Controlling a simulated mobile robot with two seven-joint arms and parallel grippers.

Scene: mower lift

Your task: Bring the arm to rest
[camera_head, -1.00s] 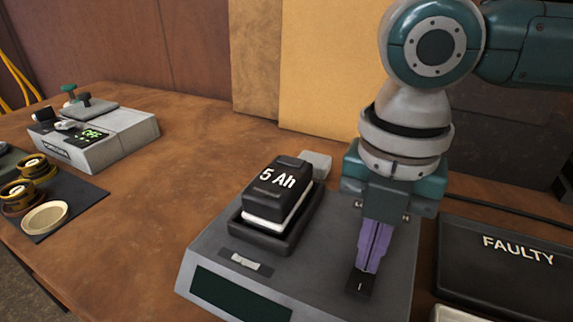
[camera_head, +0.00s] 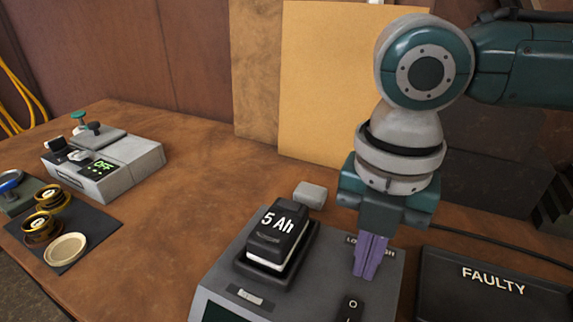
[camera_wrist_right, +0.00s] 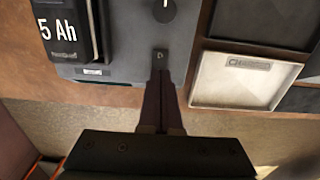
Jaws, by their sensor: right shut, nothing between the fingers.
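My right gripper (camera_head: 368,276) hangs from the teal and grey arm with its purple fingers pointing down, shut and empty. It is above the grey charger-like unit (camera_head: 222,279), just behind its black rocker switch (camera_head: 349,308) in the head view. The fingers look clear of the switch. In the right wrist view the closed dark fingers (camera_wrist_right: 160,85) reach over the unit's edge. A black battery marked 5 Ah (camera_head: 277,228) sits in the unit's cradle. My left gripper is not in view.
A black FAULTY tray (camera_head: 450,285) stands at the right. A pale tray (camera_wrist_right: 235,80) shows in the wrist view. A grey box with a green OFF display (camera_head: 130,160) and a dark mat with gold-coloured parts (camera_head: 95,238) are at the left.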

